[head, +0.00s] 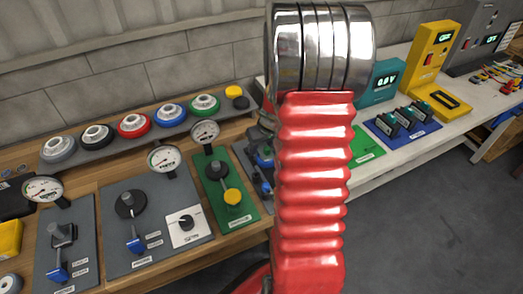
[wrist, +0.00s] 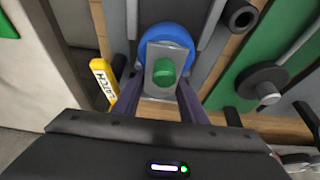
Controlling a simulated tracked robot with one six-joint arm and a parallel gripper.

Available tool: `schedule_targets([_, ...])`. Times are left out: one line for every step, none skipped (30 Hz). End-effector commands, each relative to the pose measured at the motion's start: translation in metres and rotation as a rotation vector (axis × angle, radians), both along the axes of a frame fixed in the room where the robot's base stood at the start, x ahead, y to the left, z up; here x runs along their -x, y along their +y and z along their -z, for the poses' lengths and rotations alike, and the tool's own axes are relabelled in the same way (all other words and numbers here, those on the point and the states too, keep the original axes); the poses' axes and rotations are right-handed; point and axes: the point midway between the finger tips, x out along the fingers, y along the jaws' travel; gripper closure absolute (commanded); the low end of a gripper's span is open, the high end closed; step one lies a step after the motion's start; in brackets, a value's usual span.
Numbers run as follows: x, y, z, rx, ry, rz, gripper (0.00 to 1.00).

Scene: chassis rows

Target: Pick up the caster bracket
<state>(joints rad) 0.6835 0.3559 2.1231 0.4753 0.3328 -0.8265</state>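In the wrist view, a part with a blue disc (wrist: 170,36), a grey plate and a green knob (wrist: 164,71) lies straight ahead of my gripper (wrist: 161,82). It may be the caster bracket, but I cannot confirm that. The two dark purple fingers stand apart, one on each side of the grey plate. I cannot tell whether they touch it. In the head view, my red arm hides the gripper and whatever is in front of it. Blue parts (head: 264,157) show just left of the arm, partly covered.
A yellow "LATCH" label (wrist: 104,82) is close to the left finger. A green panel (head: 243,215) with a yellow knob and gauge is left of the arm. A rack of coloured wheels (head: 134,124) stands behind. Test boxes (head: 434,48) stand on the right bench.

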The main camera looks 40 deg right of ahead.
Motion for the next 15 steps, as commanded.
schedule_targets([0.0001, -0.0001, -0.0001, 0.0, 0.0, 0.0, 0.65])
schedule_targets([0.0001, -0.0001, -0.0001, 0.0, 0.0, 0.0, 0.68])
schedule_targets([0.0002, -0.0001, -0.0001, 0.0, 0.0, 0.0, 0.7])
schedule_targets([0.0002, -0.0002, -0.0001, 0.0, 0.0, 0.0, 0.72])
schedule_targets([0.0002, -0.0002, -0.0001, 0.0, 0.0, 0.0, 0.74])
schedule_targets([0.0002, -0.0002, -0.0001, 0.0, 0.0, 0.0, 0.77])
schedule_targets([0.0002, -0.0002, -0.0001, 0.0, 0.0, 0.0, 0.79])
schedule_targets([0.0002, -0.0002, -0.0001, 0.0, 0.0, 0.0, 0.82])
schedule_targets([0.0002, -0.0002, -0.0001, 0.0, 0.0, 0.0, 0.84])
schedule_targets([0.0002, -0.0002, -0.0001, 0.0, 0.0, 0.001, 0.86])
schedule_targets([0.0002, -0.0002, -0.0001, 0.0, 0.0, 0.001, 0.89])
schedule_targets([0.0002, -0.0002, -0.0001, 0.0, 0.0, 0.001, 0.91])
schedule_targets([0.0002, -0.0002, -0.0001, 0.0, 0.0, 0.001, 0.94])
schedule_targets([0.0002, -0.0002, -0.0001, 0.0, 0.0, 0.001, 0.96])
schedule_targets([0.0002, -0.0002, -0.0001, 0.0, 0.0, 0.001, 0.98])
